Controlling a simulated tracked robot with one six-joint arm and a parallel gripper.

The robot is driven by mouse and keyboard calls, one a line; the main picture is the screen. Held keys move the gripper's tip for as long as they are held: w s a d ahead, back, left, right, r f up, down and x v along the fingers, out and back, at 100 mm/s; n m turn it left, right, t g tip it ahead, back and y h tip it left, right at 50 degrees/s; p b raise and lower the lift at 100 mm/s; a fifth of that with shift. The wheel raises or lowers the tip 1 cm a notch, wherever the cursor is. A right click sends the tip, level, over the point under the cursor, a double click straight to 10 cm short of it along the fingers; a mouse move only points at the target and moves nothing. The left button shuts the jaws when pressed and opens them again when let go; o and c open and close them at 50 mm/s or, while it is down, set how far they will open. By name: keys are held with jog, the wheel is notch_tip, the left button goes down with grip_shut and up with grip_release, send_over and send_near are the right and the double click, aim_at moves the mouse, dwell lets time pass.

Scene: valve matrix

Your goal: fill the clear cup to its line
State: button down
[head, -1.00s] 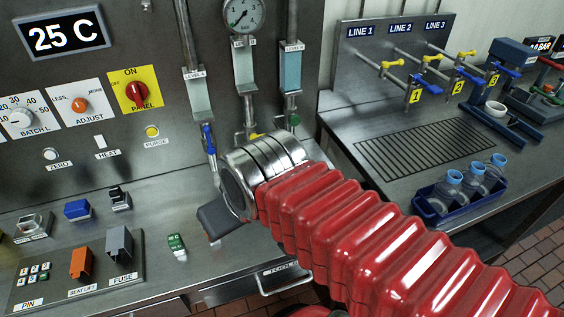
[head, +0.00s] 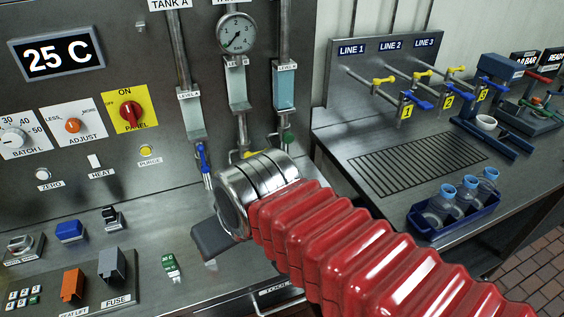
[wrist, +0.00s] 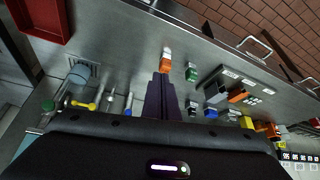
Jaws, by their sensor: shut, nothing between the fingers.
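My gripper (wrist: 160,79) is shut and empty in the wrist view, its dark fingers together over the steel bench. In the head view only a dark part of it (head: 213,240) shows beyond the red sleeve of my arm. A bluish, see-through vessel (wrist: 78,76), perhaps the clear cup, stands by a small grate in the wrist view, left of my fingers and apart from them. Its line and contents are too small to make out. Near it are a green valve (wrist: 48,105), a yellow one (wrist: 92,106) and a blue one (wrist: 128,102). My arm hides that spot in the head view.
A small orange-and-white item (wrist: 166,60) lies just beyond my fingertips. A red tray (wrist: 40,18) is at upper left. Switches, including an orange one (head: 72,284), stand on the bench. A blue crate (head: 456,229) of bottles stands on the right bench near the drain grate (head: 415,160).

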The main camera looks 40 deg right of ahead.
aim_at(288, 138)
jog(key=w+d+f+m+y, duration=0.2)
jog(key=w+d+m+y, duration=0.1)
jog(key=w+d+m, duration=0.75)
jog(key=d+f+m+t+h, duration=0.1)
jog(key=d+f+m+t, duration=0.1)
jog(key=d, duration=1.8)
jog(key=shift+d+f+m+t+h, duration=0.15)
jog(key=shift+m+t+h, duration=0.25)
jog(key=shift+m+t, duration=0.55)
jog(key=w+d, duration=0.2)
jog(key=w, duration=0.6)
jog(key=shift+w+d, duration=0.2)
jog(key=shift+w, duration=0.15)
dwell(0.5)
jog(key=shift+w+d, duration=0.1)
jog(key=shift+w, duration=0.15)
